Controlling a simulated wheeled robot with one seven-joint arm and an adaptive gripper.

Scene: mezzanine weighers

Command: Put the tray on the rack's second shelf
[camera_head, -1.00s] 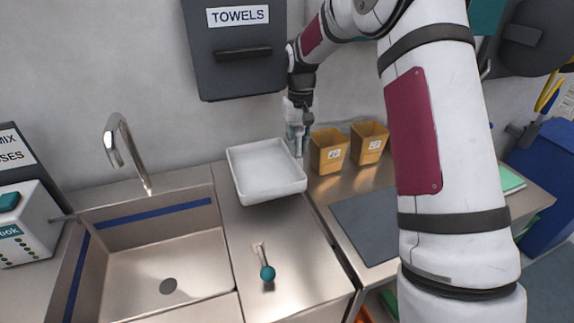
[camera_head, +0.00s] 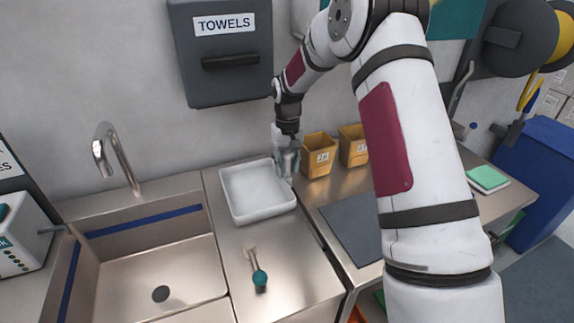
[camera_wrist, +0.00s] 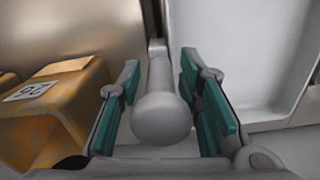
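The white tray (camera_head: 258,213) is shallow and rectangular. It lies flat on the steel counter, right of the sink. My gripper (camera_head: 288,167) points down at the tray's right rim, near its back corner. In the wrist view, the teal-padded fingers (camera_wrist: 165,100) stand apart, with the tray (camera_wrist: 240,50) to the right and partly behind the right finger. A grey rounded piece shows between the fingers; I cannot tell what it is. Whether the fingers touch the rim is unclear. The rack is not recognisable in these views.
Two tan bins (camera_head: 318,157) stand just right of my gripper; one also shows in the wrist view (camera_wrist: 55,110). A teal-ended utensil (camera_head: 258,275) lies in front of the tray. The sink (camera_head: 155,260) is at left. A towel dispenser (camera_head: 222,80) hangs behind.

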